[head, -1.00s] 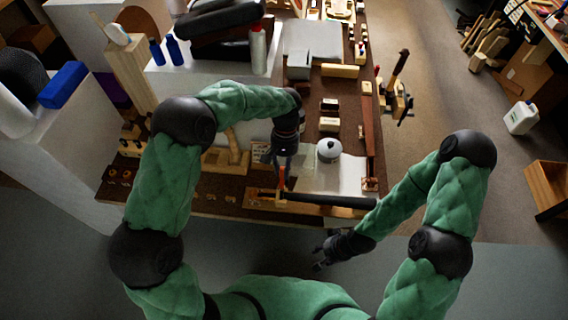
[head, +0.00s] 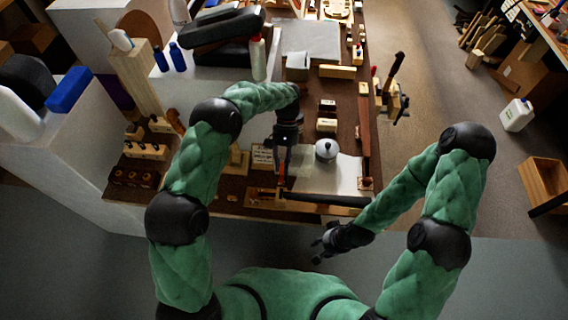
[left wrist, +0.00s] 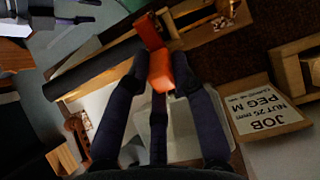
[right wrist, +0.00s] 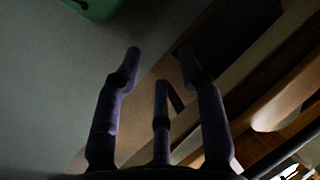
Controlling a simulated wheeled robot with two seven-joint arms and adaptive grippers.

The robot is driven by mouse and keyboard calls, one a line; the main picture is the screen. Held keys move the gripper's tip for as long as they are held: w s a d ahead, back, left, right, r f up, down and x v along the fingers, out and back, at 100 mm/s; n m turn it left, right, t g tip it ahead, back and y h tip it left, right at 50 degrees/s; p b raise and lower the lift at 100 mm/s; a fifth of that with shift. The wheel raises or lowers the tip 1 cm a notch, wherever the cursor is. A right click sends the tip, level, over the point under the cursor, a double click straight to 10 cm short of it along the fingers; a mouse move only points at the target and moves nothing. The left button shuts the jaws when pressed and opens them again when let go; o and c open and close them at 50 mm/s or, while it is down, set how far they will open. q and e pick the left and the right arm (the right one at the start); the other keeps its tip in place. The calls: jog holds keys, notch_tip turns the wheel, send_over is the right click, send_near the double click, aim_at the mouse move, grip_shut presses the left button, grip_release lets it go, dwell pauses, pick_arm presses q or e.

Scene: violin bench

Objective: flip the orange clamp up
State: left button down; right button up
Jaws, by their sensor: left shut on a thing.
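The orange clamp (head: 281,182) is at the wooden fixture (head: 262,197) near the bench's front edge, beside a long black bar (head: 325,199). My left gripper (head: 282,172) points down over it. In the left wrist view the fingertips are shut on the clamp's orange block (left wrist: 160,72). A darker red-orange part (left wrist: 148,31) of it shows just beyond. Whether the clamp lies flat or stands tilted is hard to tell. My right gripper (head: 320,246) is low in front of the bench edge, open and empty, as its wrist view (right wrist: 160,75) also shows.
A white sheet (head: 315,179) with a round white-topped object (head: 326,150) lies right of my left gripper. Small wooden blocks (head: 327,125) are behind.

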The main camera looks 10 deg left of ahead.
grip_shut()
jog(key=w+a+r+m+g+y, duration=0.3)
jog(key=w+r+m, duration=0.5)
jog(key=w+m, duration=0.25)
jog(key=w+a+r+m+g+y, duration=0.2)
jog(key=w+a+r+m+y, duration=0.15)
jog(key=w+r+m, duration=0.65)
jog(key=shift+n, duration=0.65)
jog(key=x, duration=0.6)
jog(key=w+f+x, duration=0.1)
jog(key=x, duration=0.2)
jog(key=shift+s, duration=0.15)
